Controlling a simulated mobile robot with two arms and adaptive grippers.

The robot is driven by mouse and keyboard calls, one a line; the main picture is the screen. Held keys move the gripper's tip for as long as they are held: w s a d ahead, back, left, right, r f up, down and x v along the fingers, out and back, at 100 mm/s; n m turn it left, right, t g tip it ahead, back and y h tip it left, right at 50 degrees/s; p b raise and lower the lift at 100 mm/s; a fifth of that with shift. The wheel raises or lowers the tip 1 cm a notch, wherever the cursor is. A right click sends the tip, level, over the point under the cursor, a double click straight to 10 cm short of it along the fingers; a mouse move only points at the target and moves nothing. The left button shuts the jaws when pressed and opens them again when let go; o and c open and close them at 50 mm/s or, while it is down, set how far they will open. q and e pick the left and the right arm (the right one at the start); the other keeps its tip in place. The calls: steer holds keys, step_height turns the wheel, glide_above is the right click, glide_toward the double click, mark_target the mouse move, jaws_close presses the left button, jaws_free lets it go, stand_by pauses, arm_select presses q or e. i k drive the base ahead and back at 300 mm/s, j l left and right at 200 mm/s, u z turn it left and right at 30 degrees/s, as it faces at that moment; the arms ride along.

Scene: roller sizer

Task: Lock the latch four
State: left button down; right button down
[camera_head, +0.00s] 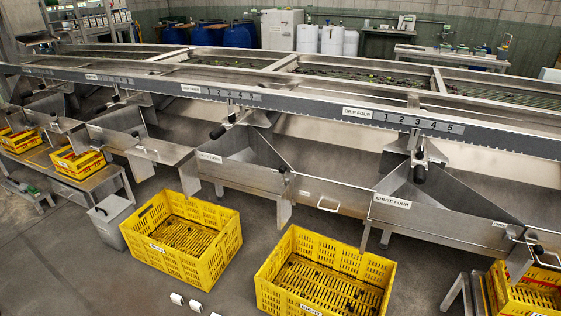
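No part labelled as latch four can be read. The station marked four is at the right. Its rail label (358,112) appears to end in "FOUR" and stands beside a scale numbered 1 to 5. Below it, a lever with a black grip (420,173) hangs from a metal bracket, above a steel chute (392,202) that is also labelled four. Whether any latch here is locked cannot be told.
Yellow crates stand on the floor in front of the chutes, one at left centre (232,250) and one at centre (263,291). Another crate (495,290) is at the lower right. A grey bin (110,222) stands left.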

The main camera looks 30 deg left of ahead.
mark_target(283, 168)
steer(key=i+j+z, duration=0.1)
steer(key=j, duration=0.3)
steer(key=i+j+z, duration=0.15)
steer(key=j, duration=0.25)
steer(key=i+j+z, duration=0.1)
steer(key=j, duration=0.35)
steer(key=i, duration=0.05)
